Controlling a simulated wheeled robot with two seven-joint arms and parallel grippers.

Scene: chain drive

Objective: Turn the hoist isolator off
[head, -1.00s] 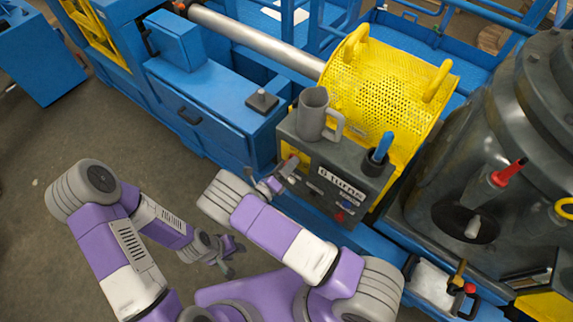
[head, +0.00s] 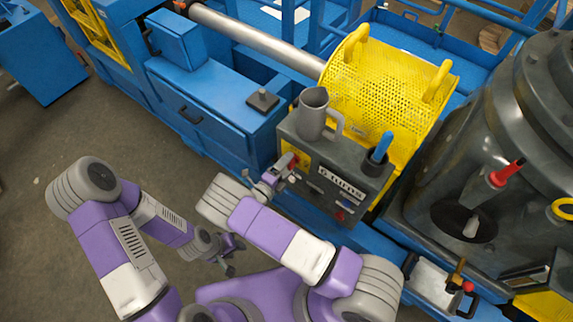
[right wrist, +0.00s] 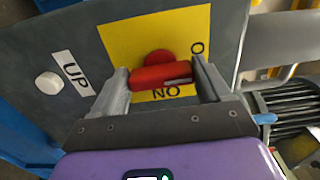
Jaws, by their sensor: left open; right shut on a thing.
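The hoist isolator is a red handle (right wrist: 160,76) on a yellow plate (right wrist: 120,38), on the front of a dark grey control box (head: 310,150). My right gripper (head: 284,168) is at the box's left front and is shut on the red handle. In the right wrist view the fingers (right wrist: 162,84) stand at both ends of the handle, which lies nearly level across the picture. An inverted "ON" shows below it and a letter "O" to its right; the rest of that label is hidden by a finger. My left gripper (head: 230,254) is open and empty, low, away from the box.
A grey jug (head: 312,115) and a blue-handled tool in a dark cup (head: 377,152) stand on the box. A white button (right wrist: 48,83) beside an "UP" label is near the isolator. A yellow perforated guard (head: 385,85) stands behind, a dark vessel (head: 500,130) right.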

